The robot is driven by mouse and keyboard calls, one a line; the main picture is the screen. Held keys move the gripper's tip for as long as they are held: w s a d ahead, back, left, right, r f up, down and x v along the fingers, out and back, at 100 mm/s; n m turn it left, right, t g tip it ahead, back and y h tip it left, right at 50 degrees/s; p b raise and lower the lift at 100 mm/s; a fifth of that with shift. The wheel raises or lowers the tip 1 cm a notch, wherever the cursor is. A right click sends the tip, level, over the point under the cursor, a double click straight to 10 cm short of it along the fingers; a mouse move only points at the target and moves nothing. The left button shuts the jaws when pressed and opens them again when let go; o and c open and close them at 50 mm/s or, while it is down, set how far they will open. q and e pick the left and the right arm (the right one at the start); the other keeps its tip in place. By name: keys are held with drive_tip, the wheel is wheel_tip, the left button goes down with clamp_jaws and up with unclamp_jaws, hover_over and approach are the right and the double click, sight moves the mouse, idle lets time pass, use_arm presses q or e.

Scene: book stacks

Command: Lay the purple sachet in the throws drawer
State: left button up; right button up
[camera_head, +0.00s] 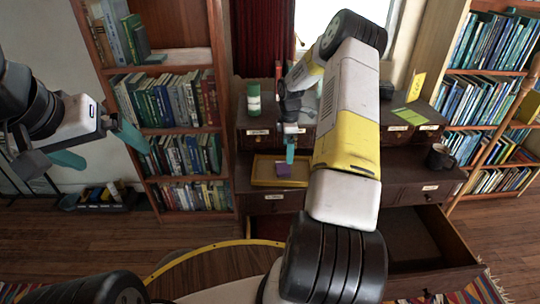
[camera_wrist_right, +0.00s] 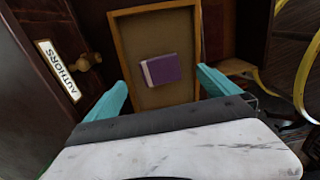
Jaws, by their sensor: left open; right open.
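The purple sachet (camera_head: 284,169) lies in a shallow yellow-rimmed tray (camera_head: 262,184) on the dark cabinet's ledge. In the right wrist view the sachet (camera_wrist_right: 165,69) is a small purple block with a pale edge, lying on the tray's brown floor (camera_wrist_right: 135,38). My right gripper (camera_head: 290,152) is above the tray, pointing down. Its teal fingers stand open and empty (camera_wrist_right: 163,88), on either side of the sachet in the picture, not touching it. My left gripper (camera_head: 100,148) is open and empty at the left. A drawer (camera_head: 415,235) stands open at lower right; I cannot read its label.
A drawer front labelled AUTHORS (camera_wrist_right: 58,70) stands beside the tray. A green-and-white can (camera_head: 253,100) and a dark mug (camera_head: 438,156) stand on the cabinet. Bookshelves (camera_head: 170,130) flank it. A round wooden table (camera_head: 215,268) is in front.

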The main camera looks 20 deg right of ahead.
sight(287, 166)
wheel_tip(287, 166, down, 2)
drive_tip(key=shift+d, duration=0.15)
drive_tip(key=f, duration=0.7)
drive_tip(key=shift+w, duration=0.2)
drive_tip(key=shift+r, duration=0.1)
drive_tip(key=c, duration=1.5)
drive_tip(key=shift+r, duration=0.1)
